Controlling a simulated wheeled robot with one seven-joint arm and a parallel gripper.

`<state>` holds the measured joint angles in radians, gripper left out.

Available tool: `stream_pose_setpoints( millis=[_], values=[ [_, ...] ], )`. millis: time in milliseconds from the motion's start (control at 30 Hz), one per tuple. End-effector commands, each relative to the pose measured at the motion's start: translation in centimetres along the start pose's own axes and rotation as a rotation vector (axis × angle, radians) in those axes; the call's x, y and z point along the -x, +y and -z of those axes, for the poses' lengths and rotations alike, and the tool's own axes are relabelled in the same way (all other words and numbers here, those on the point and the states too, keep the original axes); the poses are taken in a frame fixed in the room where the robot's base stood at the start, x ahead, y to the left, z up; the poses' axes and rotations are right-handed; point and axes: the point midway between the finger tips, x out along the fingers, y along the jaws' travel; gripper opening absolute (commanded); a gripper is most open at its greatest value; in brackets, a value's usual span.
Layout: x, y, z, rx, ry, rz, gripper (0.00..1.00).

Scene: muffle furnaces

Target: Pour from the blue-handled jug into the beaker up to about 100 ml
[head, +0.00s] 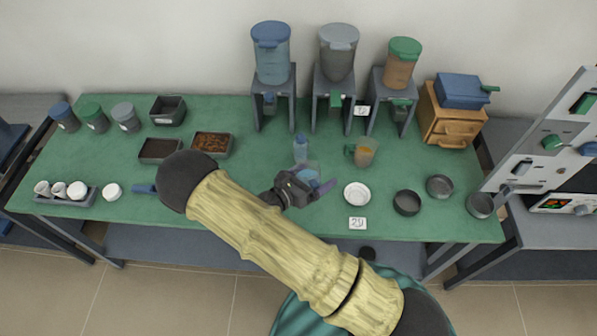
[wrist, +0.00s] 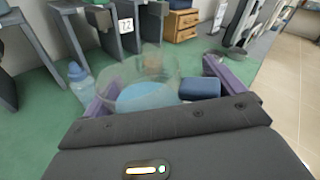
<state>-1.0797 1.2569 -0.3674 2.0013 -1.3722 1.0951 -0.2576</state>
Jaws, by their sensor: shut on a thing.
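The blue-handled jug (wrist: 148,93) is clear, with light blue liquid low inside, and stands between the purple jaws of my gripper (wrist: 165,90) in the wrist view. Its dark blue handle (wrist: 200,88) shows by the right jaw. In the head view my gripper (head: 308,188) is shut on the jug (head: 310,173), over the middle of the green table; the wrist partly covers it. The jug looks roughly upright; I cannot tell whether it touches the table. I cannot make out a separate beaker in either view; my arm hides part of the table.
A small blue bottle (head: 301,148) stands just behind the jug. A green-handled jug (head: 366,151) with amber liquid stands behind right. A white dish (head: 356,194) and dark bowls (head: 407,202) lie to the right. Stands with drums (head: 338,55) line the back.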

Motion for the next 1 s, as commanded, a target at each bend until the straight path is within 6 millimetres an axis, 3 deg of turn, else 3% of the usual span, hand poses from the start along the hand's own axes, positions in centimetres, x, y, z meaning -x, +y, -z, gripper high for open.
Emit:
stream_pose_setpoints(
  millis=[433,1000],
  values=[
    [0.01,-0.11,-0.49,0.123,0.052,0.001,0.48],
    [-0.01,-0.1,-0.5,0.151,0.062,0.001,0.48]
  ],
)
